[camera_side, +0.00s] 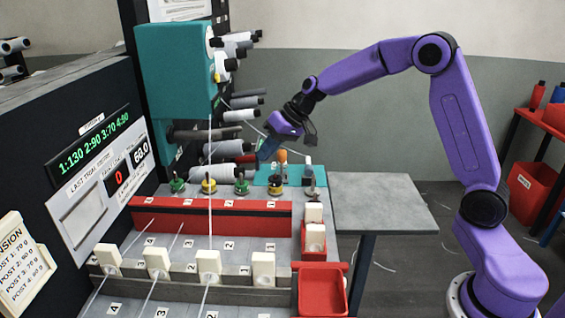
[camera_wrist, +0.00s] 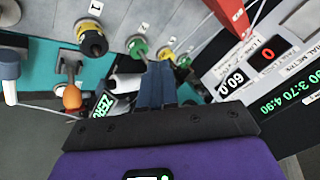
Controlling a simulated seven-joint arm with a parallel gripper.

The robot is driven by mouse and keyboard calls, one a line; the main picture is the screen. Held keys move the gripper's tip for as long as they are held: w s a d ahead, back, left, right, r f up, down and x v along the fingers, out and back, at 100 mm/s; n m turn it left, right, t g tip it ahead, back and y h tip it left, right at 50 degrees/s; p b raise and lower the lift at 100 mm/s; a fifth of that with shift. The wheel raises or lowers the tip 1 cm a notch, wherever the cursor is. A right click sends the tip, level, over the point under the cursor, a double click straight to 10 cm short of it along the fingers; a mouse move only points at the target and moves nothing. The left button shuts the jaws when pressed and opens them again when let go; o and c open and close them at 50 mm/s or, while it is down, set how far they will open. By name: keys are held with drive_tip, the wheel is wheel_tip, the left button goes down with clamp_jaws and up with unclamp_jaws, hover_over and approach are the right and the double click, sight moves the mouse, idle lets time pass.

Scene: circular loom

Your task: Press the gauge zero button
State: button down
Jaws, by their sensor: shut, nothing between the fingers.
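A small sign reading ZERO (camera_wrist: 104,104) shows in the wrist view, left of my fingers and partly covered by my gripper's body. I cannot make out the button itself; my fingers may hide it. My gripper (camera_wrist: 158,72) has its blue fingers together and empty. In the side view my gripper (camera_side: 265,153) points down at the back of the bench, above the left part of the teal plate (camera_side: 262,180). I cannot tell whether the fingertips touch anything. An orange knob (camera_side: 282,157) stands just right of the fingers; it also shows in the wrist view (camera_wrist: 72,97).
Several tension posts with green and yellow discs (camera_side: 208,184) stand in front of the plate. A red bar (camera_side: 215,218) runs across the bench. A teal machine housing (camera_side: 178,70) and yarn spools (camera_side: 228,172) rise behind. A grey side table (camera_side: 385,200) is bare.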

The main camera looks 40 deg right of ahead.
drive_tip(key=w+d+f+m+t+h, duration=0.1)
drive_tip(key=w+d+m+t, duration=0.1)
drive_tip(key=w+d, duration=0.4)
drive_tip(key=w+d+f+m+t, duration=0.1)
drive_tip(key=w+d+m, duration=0.2)
drive_tip(key=d, duration=0.8)
drive_tip(key=w, duration=0.2)
drive_tip(key=shift+w+d+t+h, duration=0.4)
drive_tip(key=shift+f, duration=0.1)
drive_tip(key=shift+f, duration=4.35)
drive_tip(key=shift+f, duration=0.1)
drive_tip(key=shift+f, duration=0.35)
